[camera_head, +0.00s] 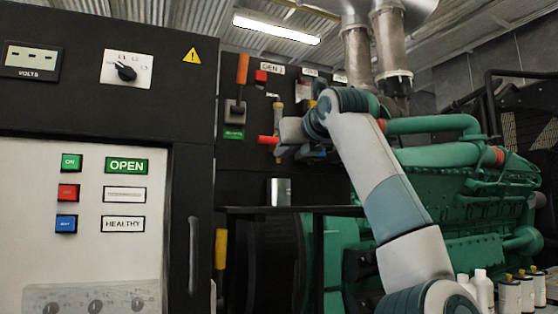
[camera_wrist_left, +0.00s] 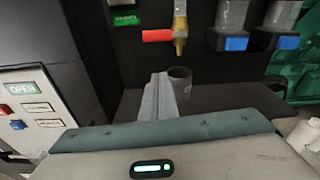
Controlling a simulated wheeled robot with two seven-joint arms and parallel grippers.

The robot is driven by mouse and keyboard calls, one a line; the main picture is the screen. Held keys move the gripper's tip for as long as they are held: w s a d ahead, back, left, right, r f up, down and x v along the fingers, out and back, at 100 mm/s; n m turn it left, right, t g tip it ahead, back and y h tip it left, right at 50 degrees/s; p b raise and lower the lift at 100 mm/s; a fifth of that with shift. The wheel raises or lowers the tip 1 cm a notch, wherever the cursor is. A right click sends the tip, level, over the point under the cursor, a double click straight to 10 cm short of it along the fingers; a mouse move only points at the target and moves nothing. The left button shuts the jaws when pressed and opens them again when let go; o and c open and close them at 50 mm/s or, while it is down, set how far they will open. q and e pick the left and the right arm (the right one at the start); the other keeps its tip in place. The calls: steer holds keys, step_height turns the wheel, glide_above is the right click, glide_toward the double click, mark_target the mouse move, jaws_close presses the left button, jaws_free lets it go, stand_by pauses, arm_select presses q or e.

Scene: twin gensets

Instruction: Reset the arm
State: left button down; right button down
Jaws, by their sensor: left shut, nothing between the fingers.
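My left arm (camera_head: 385,185) rises from the lower right in the head view and bends at the top towards the dark panel. The left gripper (camera_wrist_left: 159,95) shows in the wrist view, with its grey fingers shut together and nothing between them. In that view its tips overlap the dark panel, just left of a grey cup (camera_wrist_left: 181,77) and below a valve with a red handle (camera_wrist_left: 158,36). In the head view my own arm links largely hide the gripper. My right gripper is in neither view.
The white control panel (camera_head: 60,260) with its green OPEN sign (camera_head: 126,165) stands left. An orange lever (camera_head: 242,68) is on the dark panel. Blue-bottomed filter bowls (camera_wrist_left: 235,42) hang right of the valve. The green engine (camera_head: 465,190) is behind my arm; white bottles (camera_head: 482,291) stand lower right.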

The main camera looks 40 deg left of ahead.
arm_select(q)
steer(key=shift+d+r, duration=0.1)
steer(key=shift+d, duration=0.35)
steer(key=shift+a, duration=0.1)
